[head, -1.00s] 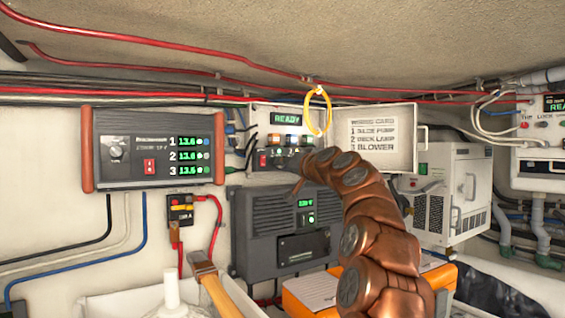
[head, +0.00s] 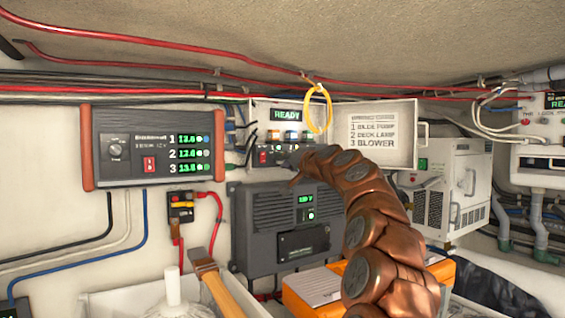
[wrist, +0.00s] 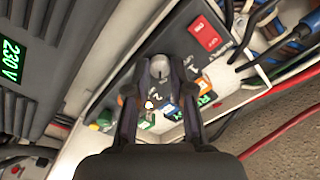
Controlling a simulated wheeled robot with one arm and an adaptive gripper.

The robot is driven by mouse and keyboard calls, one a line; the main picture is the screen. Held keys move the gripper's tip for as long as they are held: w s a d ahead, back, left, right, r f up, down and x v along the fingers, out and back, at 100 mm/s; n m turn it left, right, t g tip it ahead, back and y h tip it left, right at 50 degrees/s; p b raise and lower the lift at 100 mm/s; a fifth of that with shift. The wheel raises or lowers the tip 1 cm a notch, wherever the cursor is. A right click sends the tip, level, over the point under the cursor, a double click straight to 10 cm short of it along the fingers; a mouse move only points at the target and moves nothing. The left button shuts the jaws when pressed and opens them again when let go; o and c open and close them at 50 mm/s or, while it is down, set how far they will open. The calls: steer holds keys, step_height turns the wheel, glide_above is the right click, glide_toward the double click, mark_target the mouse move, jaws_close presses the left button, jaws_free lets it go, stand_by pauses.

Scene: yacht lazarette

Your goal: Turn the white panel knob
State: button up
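The white panel knob (wrist: 158,67) shows in the wrist view as a small pale round knob with a dark pointer line, on the dark face of the switch panel (wrist: 180,42). My gripper (wrist: 159,61) is open, with one finger on each side of the knob. Small gaps seem to remain, and I cannot tell whether either finger touches it. In the head view, my gripper (head: 294,168) is at the lower part of the panel box (head: 262,118), below its green READY display (head: 286,114). My arm hides the knob there.
A red rocker switch (wrist: 208,34) and coloured buttons (wrist: 172,112) flank the knob. A yellow ring (head: 329,108) hangs before the box. Its open door (head: 398,135) is on the right. A grey 230 V unit (head: 262,225) stands below. Cables run close by.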

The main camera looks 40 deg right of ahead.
steer(key=o, duration=0.4)
steer(key=shift+r, duration=0.1)
steer(key=shift+o, duration=0.2)
steer(key=shift+s, duration=0.1)
steer(key=s, duration=1.2)
steer(key=shift+a, duration=0.35)
steer(key=shift+w, duration=0.1)
